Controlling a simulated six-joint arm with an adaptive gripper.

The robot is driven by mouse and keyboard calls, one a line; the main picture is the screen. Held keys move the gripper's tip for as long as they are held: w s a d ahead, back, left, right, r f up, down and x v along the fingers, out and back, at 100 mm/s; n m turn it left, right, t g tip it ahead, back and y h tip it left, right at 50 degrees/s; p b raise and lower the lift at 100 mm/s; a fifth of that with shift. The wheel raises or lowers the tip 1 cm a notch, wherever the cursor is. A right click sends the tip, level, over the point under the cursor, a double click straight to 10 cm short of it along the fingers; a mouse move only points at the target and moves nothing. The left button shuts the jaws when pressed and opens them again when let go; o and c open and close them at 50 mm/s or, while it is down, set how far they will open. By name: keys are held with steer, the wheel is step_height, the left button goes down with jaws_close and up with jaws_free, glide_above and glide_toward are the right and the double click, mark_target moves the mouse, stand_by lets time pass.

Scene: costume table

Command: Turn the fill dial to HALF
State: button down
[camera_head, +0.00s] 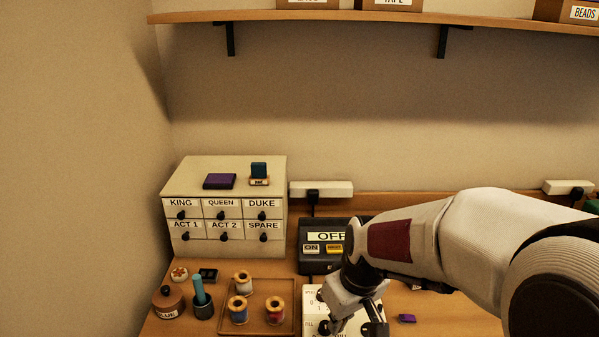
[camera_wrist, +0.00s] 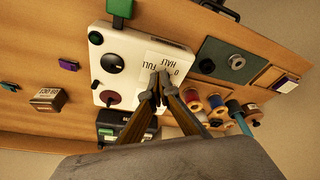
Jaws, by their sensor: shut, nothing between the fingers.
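The white control panel (camera_head: 312,291) stands at the front of the table, partly hidden by my arm; it also shows in the wrist view (camera_wrist: 135,43). A small dark knob (camera_head: 323,327) at its left, beside the FILL lettering, appears to be the fill dial. In the wrist view, a printed label with 0, HALF and FULL (camera_wrist: 167,64) lies just past my fingertips, which hide what is under them. My gripper (camera_head: 335,326) is shut and empty, its tips together close over the label in the wrist view (camera_wrist: 160,77). I cannot tell whether they touch the dial or where it points.
The panel also bears a black round dial (camera_wrist: 112,63) and a dark red knob (camera_wrist: 110,97). A tray of thread spools (camera_head: 257,323) lies to the left. A black box reading OFF (camera_head: 320,262) stands behind. A purple block (camera_head: 407,318) lies to the right.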

steer(key=shift+w+v, duration=0.15)
steer(key=shift+v, duration=0.65)
steer(key=shift+w+v, duration=0.15)
steer(key=shift+v, duration=0.6)
steer(key=shift+s+a+r, duration=0.1)
steer(key=shift+a, duration=0.1)
steer(key=shift+s+m, duration=0.2)
steer(key=shift+m, duration=0.1)
steer(key=s+d+r+m+t, duration=0.1)
steer(key=s+d+r, duration=0.1)
steer(key=s, duration=0.4)
steer(key=s+d+r+m+t+h, duration=0.1)
steer(key=s+d+r+m, duration=0.1)
steer(key=s, duration=0.5)
steer(key=s+d+r+m+t, duration=0.1)
steer(key=s+d+r+m, duration=0.1)
steer(key=s+d+r, duration=0.2)
steer(key=shift+s+d, duration=0.8)
steer(key=shift+s, duration=0.75)
stand_by(0.9)
